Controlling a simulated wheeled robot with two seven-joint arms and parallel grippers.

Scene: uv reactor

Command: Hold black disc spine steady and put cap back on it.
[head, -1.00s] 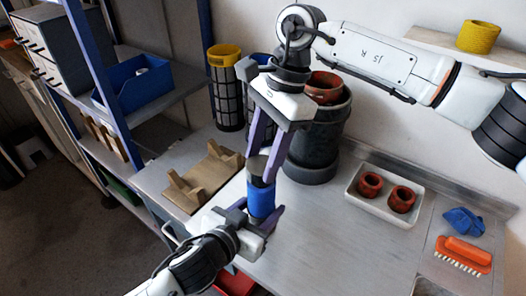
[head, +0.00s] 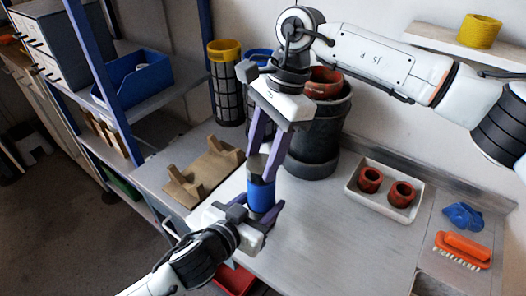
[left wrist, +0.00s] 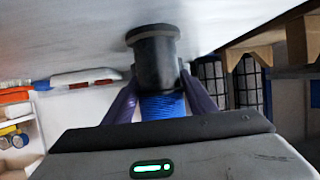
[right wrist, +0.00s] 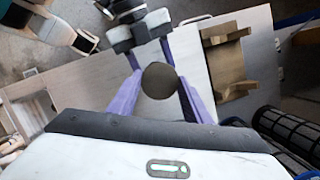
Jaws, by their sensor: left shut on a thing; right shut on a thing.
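The black disc spine stands roughly upright above the worktop. Its blue ribbed section (head: 262,196) shows in the head view and also in the left wrist view (left wrist: 163,105). A black flanged end (left wrist: 154,58) shows beyond the blue part in the left wrist view. My left gripper (head: 264,214) is shut on the spine from the front. The dark round cap (head: 257,164) sits directly above the blue section, and its top shows in the right wrist view (right wrist: 159,81). My right gripper (head: 266,172) comes down from above, shut on the cap. Whether the cap is fully seated I cannot tell.
A wooden cradle (head: 205,172) lies left of the grippers. A black bucket (head: 314,140) and mesh cylinders (head: 226,95) stand behind. A white tray (head: 388,208) with two red rings, a blue cloth (head: 463,216) and an orange brush (head: 463,248) lie right. The middle worktop is clear.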

